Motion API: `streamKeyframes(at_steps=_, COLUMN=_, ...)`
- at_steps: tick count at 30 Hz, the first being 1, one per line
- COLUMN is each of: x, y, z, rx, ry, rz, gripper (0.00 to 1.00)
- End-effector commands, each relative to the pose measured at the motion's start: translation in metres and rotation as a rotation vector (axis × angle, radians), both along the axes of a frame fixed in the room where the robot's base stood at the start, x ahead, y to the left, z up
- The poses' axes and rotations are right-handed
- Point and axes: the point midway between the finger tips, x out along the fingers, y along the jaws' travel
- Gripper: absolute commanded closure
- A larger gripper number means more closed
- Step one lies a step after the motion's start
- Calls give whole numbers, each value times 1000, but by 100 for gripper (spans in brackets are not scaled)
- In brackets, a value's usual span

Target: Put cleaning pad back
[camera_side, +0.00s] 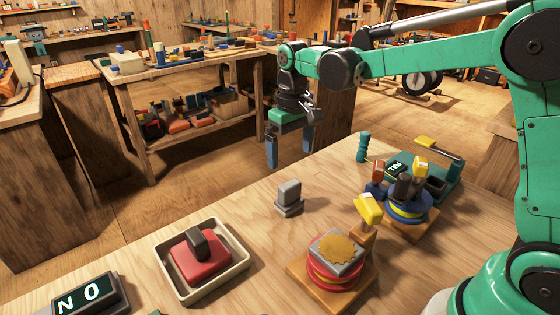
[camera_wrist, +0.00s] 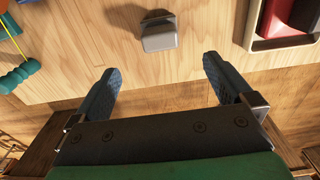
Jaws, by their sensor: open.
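My gripper (camera_side: 289,152) is open and empty, raised beyond the far edge of the bench, fingers pointing down. Its two blue fingers also show in the wrist view (camera_wrist: 162,72), apart with nothing between them. A red pad with a dark handle (camera_side: 200,258) sits in a cream tray (camera_side: 240,283) at the front left; which object is the cleaning pad is not certain. Part of the red pad (camera_wrist: 288,20) and tray (camera_wrist: 250,28) show top right in the wrist view. A small grey block with a raised top (camera_side: 289,198) stands alone mid-bench, ahead of my fingers in the wrist view (camera_wrist: 159,33).
A wooden base (camera_side: 350,297) bears red and yellow discs under a grey plate with a gold patch (camera_side: 337,250). A dark display (camera_side: 90,295) reads "NO". A blue-and-yellow stack (camera_side: 408,210) and green device (camera_side: 445,178) stand at right. Bare bench surrounds the grey block.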

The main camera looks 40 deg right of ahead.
Motion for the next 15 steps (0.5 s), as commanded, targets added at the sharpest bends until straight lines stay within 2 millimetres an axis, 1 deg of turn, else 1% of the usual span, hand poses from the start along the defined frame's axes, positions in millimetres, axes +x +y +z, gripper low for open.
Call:
streamKeyframes(at_steps=1, x=0, y=0, z=6, rx=0, ry=0, rz=0, gripper=0)
streamKeyframes(at_steps=5, x=-2, y=0, z=14, rx=0, ry=-6, rz=0, gripper=0)
streamKeyframes(at_steps=8, x=-9, y=0, z=21, rx=0, ry=-42, rz=0, gripper=0)
streamKeyframes(at_steps=11, x=-25, y=1, z=30, rx=-1, ry=-118, rz=0, gripper=0)
streamKeyframes(at_steps=15, x=-57, y=2, z=38, rx=-2, ry=-266, rz=0, gripper=0)
